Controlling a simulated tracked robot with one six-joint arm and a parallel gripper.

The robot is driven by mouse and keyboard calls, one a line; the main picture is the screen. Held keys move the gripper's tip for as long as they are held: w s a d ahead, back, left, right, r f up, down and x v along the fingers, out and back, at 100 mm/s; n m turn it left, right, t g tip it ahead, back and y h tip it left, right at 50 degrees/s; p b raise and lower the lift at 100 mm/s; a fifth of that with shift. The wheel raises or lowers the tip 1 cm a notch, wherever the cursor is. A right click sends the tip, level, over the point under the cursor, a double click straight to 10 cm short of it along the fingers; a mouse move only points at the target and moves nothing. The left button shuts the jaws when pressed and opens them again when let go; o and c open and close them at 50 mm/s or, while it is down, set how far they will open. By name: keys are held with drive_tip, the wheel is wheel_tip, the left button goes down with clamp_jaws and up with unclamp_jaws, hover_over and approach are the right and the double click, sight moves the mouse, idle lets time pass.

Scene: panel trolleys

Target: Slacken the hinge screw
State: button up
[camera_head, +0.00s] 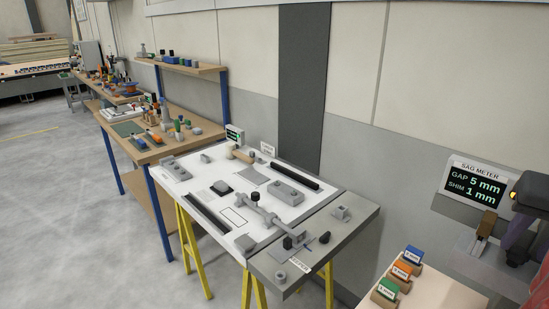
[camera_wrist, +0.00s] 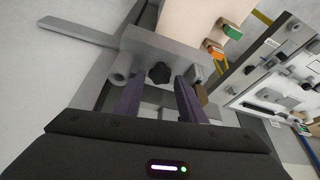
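The hinge screw (camera_wrist: 159,73) is a black knob on a grey hinge bracket (camera_wrist: 185,60) in the wrist view. My gripper (camera_wrist: 160,80) has its two purple fingers apart, one on each side of the knob. A gap shows between each finger and the knob, so it is not clamped; I cannot tell how deep the fingertips reach. In the head view my gripper shows only partly at the right edge, beside grey hinge parts (camera_head: 468,243) and a small brown block (camera_head: 486,226). The screw is hidden there.
The sag meter (camera_head: 478,183) on the wall reads gap 5 mm, shim 1 mm. Blue (camera_head: 414,253), orange (camera_head: 402,270) and green (camera_head: 389,288) shim blocks stand on a pale top at lower right. A trestle table (camera_head: 215,190) with fixtures stands in the middle.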

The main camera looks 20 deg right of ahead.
drive_tip(key=v, duration=0.5)
drive_tip(key=shift+s+a+r, duration=0.1)
drive_tip(key=shift+s+r, duration=0.1)
drive_tip(key=shift+r, duration=0.15)
